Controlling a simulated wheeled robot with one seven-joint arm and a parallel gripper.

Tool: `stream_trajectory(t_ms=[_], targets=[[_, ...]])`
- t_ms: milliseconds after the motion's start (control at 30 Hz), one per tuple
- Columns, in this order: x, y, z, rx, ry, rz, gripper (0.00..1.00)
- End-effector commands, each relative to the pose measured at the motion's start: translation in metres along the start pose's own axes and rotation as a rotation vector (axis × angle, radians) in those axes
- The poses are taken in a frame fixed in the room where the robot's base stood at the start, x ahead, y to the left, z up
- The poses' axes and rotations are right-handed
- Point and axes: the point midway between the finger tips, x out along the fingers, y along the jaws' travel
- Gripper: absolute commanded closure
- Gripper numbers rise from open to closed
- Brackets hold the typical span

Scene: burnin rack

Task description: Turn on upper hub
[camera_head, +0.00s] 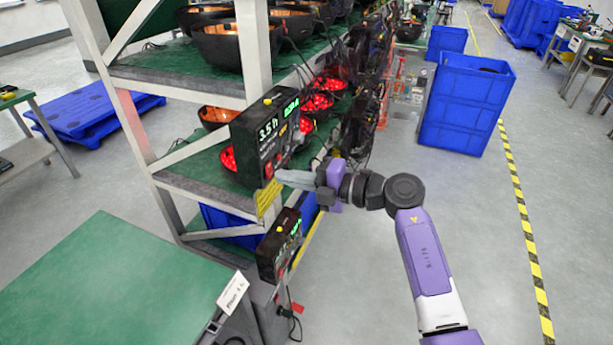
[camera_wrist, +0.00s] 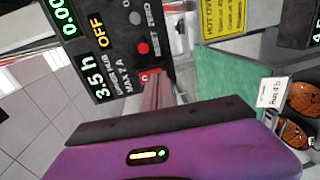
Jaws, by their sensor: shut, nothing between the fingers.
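The upper hub (camera_head: 262,138) is a black box on the rack's front post, with a lit display in the head view. In the wrist view the upper hub (camera_wrist: 112,45) shows "3.5 h", an orange "OFF", "MAX 7 A" and part of a green reading. A red switch (camera_wrist: 146,76) sits on its lower face, with a round red button (camera_wrist: 142,47) nearby. My gripper (camera_head: 285,178) is shut and empty, its fingers pointing left at the hub's lower right part. Whether the tips touch the hub cannot be told.
A second, similar hub (camera_head: 279,245) hangs below. A yellow label (camera_head: 268,200) is under the upper hub and shows in the wrist view (camera_wrist: 225,15). The rack's shelves hold red-lit bowls (camera_head: 318,103). A green-topped bench (camera_head: 120,285) stands front left.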

Motion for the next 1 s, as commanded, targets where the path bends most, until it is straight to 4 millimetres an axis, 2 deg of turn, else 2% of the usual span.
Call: stream_trajectory(t_ms=[167,467,700,767,1000], targets=[[0.009,0.001,0.000,0.001,-0.001,0.001,1.00],[0.009,0.000,0.000,0.000,-0.001,0.001,1.00],[0.016,-0.008,0.000,0.000,0.000,0.053,1.00],[0.015,-0.001,0.000,-0.001,0.000,0.050,1.00],[0.015,-0.001,0.000,-0.001,0.000,0.048,1.00]])
